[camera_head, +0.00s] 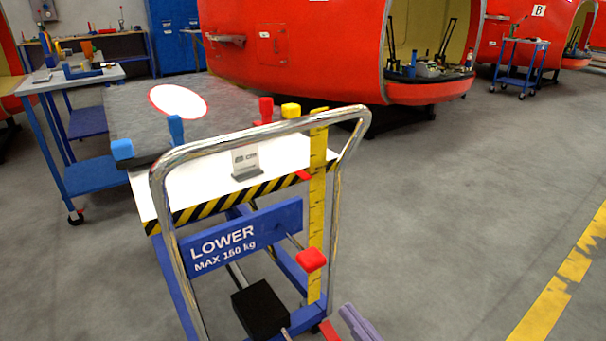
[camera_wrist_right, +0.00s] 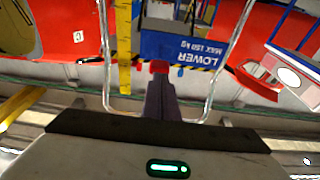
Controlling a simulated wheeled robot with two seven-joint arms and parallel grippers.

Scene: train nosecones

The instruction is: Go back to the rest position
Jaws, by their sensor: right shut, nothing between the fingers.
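My right gripper (camera_head: 352,318) shows at the bottom edge of the head view as a purple-grey pair of fingers, right of the lift cart's lower frame. In the right wrist view its dark fingers (camera_wrist_right: 160,98) are together with nothing between them, pointing at the cart, which appears upside down. A red part shows just beyond the fingertips there; I cannot tell whether they touch it. My left gripper is not in view.
The lift cart has a chrome handle (camera_head: 157,205), a blue "LOWER" plate (camera_head: 246,236) and a yellow ruler with a red slider (camera_head: 311,259). A grey slab (camera_head: 225,108) lies behind it. Red nosecones (camera_head: 300,50) stand beyond. Grey floor (camera_head: 465,190) is clear to the right.

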